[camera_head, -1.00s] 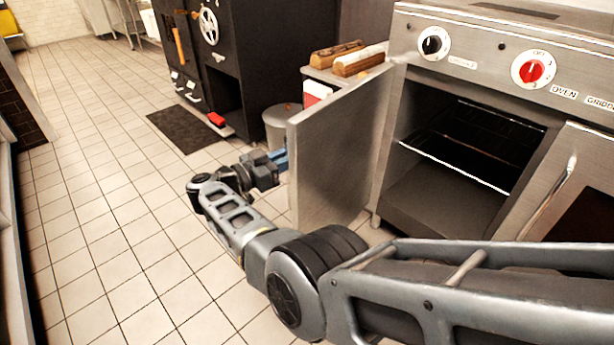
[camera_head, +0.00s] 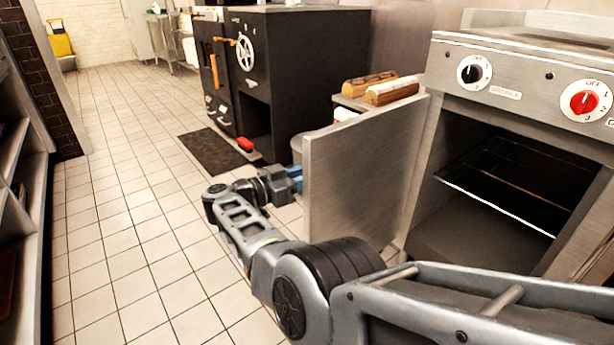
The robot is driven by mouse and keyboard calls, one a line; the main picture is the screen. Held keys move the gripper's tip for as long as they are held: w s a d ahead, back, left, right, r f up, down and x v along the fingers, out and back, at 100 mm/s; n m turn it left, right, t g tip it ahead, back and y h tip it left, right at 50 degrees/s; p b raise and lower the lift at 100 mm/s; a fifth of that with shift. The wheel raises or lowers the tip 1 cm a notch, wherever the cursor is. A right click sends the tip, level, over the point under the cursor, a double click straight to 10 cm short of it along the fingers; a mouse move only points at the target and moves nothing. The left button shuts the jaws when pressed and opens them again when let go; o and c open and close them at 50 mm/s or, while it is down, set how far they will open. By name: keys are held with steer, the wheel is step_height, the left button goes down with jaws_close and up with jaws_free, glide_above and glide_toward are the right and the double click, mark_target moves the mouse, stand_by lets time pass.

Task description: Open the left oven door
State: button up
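The left oven door (camera_head: 365,160) stands swung wide open, its inner face turned toward the oven. The oven (camera_head: 500,95) is stainless steel, and its left cavity (camera_head: 490,215) lies exposed with a wire rack (camera_head: 510,180) inside. My gripper (camera_head: 296,178) is at the outer side of the door, near its free edge. Its blue fingers point toward the door. The door hides part of that side, so I cannot tell whether the fingers touch a handle or how far apart they are.
A black cabinet (camera_head: 300,60) with a white wheel stands behind, with a dark mat (camera_head: 212,152) on the floor before it. Bread loaves (camera_head: 390,92) lie on a surface behind the door. Shelving (camera_head: 25,200) lines the left edge. The tiled floor (camera_head: 130,230) between is clear.

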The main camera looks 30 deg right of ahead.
steer(key=shift+o, duration=0.5)
steer(key=a+b, duration=0.1)
steer(key=a, duration=0.6)
steer(key=shift+s+a, duration=0.15)
steer(key=shift+a, duration=0.25)
steer(key=shift+f, duration=0.1)
